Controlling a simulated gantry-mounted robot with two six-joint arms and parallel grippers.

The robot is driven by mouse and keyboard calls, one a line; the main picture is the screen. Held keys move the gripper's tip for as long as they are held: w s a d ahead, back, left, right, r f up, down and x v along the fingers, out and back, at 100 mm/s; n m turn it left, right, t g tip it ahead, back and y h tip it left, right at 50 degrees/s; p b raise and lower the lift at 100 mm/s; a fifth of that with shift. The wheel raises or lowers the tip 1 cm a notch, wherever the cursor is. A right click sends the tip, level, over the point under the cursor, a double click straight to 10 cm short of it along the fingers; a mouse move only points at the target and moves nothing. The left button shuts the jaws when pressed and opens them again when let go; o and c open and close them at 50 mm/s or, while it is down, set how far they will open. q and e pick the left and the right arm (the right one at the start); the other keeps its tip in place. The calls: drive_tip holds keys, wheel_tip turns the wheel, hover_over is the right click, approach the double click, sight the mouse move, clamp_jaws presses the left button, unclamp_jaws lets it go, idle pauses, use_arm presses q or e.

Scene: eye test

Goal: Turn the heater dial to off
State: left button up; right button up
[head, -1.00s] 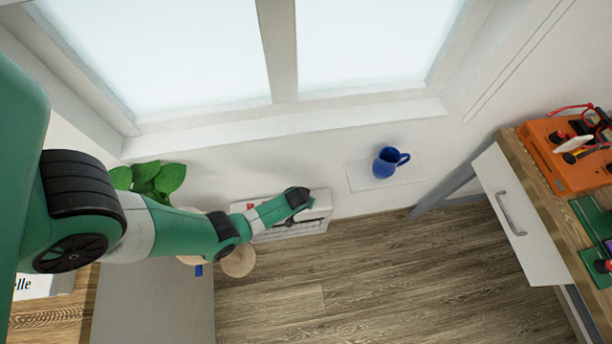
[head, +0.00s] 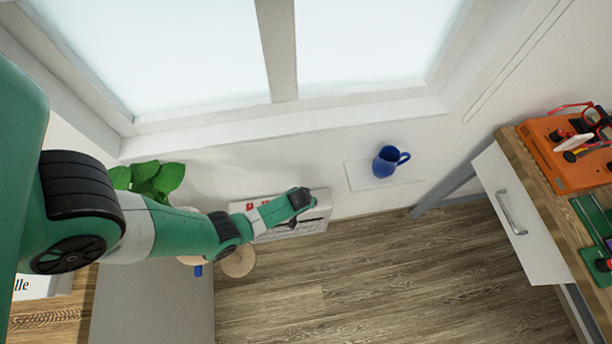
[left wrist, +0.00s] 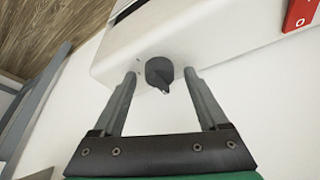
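The white heater (head: 322,212) is low on the wall below the window, partly hidden by my left arm. It also shows in the left wrist view (left wrist: 150,38). Its dark round dial (left wrist: 159,72) is on the end of the heater, with its pointer tip towards the bottom of the left wrist view. My left gripper (left wrist: 160,78) is open, with one finger on each side of the dial and a gap visible on both sides. In the head view the left gripper (head: 308,200) is at the heater's right end, and the dial cannot be made out. My right gripper is not in view.
A red label (left wrist: 301,13) is on the heater. A blue mug (head: 386,163) stands on a white shelf (head: 358,178) to the right. A green plant (head: 150,178) is left of the heater. A workbench with a drawer (head: 520,220) stands at right.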

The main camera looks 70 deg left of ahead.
use_arm(q)
drive_tip(key=p+v, duration=1.1)
drive_tip(key=shift+d+r, duration=0.15)
drive_tip(key=shift+r, duration=0.15)
drive_tip(key=shift+s, duration=0.1)
